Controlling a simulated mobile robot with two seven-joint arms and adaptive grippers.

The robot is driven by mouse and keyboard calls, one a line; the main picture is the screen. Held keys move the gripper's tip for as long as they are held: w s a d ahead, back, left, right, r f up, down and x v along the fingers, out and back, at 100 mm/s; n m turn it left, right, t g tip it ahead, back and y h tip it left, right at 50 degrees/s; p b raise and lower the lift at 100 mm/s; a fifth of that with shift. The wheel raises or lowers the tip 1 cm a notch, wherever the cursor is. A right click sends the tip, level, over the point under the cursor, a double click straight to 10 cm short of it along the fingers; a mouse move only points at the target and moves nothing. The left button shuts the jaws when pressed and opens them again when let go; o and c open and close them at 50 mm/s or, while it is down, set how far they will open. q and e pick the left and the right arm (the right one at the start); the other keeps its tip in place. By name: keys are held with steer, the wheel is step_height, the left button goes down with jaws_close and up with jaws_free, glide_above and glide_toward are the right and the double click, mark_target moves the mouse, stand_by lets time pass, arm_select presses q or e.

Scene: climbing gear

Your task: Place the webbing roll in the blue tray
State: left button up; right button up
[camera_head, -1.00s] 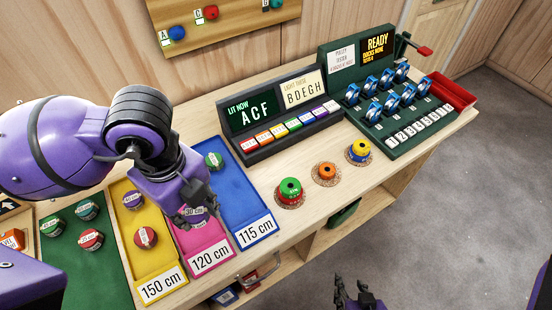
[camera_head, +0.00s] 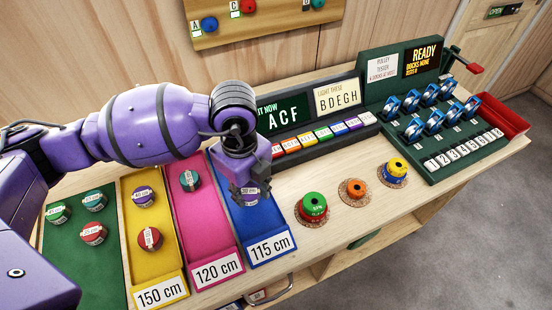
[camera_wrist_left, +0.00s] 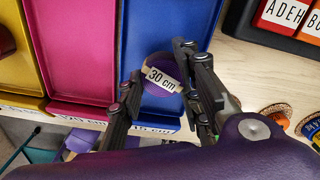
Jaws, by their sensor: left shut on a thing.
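The blue tray (camera_head: 266,222), labelled 115 cm, lies at the right end of a row of coloured trays. My left gripper (camera_head: 250,190) is over its front half. It is shut on a purple webbing roll (camera_head: 251,198) with a white band. In the left wrist view the roll (camera_wrist_left: 161,75) reads 30 cm and sits between the two fingers, with the blue tray (camera_wrist_left: 150,22) below it. I cannot tell whether the roll touches the tray floor. My left arm hides the back of the blue tray. My right gripper is out of view.
The pink tray (camera_head: 212,232) holds a teal roll (camera_head: 190,181). The yellow tray (camera_head: 143,240) holds a purple roll (camera_head: 143,196) and a red roll (camera_head: 150,239). A green-topped roll stack (camera_head: 314,207) stands right of the blue tray. A dark display panel (camera_head: 290,140) stands behind.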

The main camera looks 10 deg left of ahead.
mark_target(247, 193)
arm_select(q)
steer(key=shift+s+f, duration=0.15)
steer(key=shift+f, duration=1.35)
steer(key=o, duration=1.1)
steer(key=shift+o, duration=0.2)
step_height(247, 193, up, 12)
steer(key=shift+r+p, duration=0.15)
steer(key=shift+p, duration=0.2)
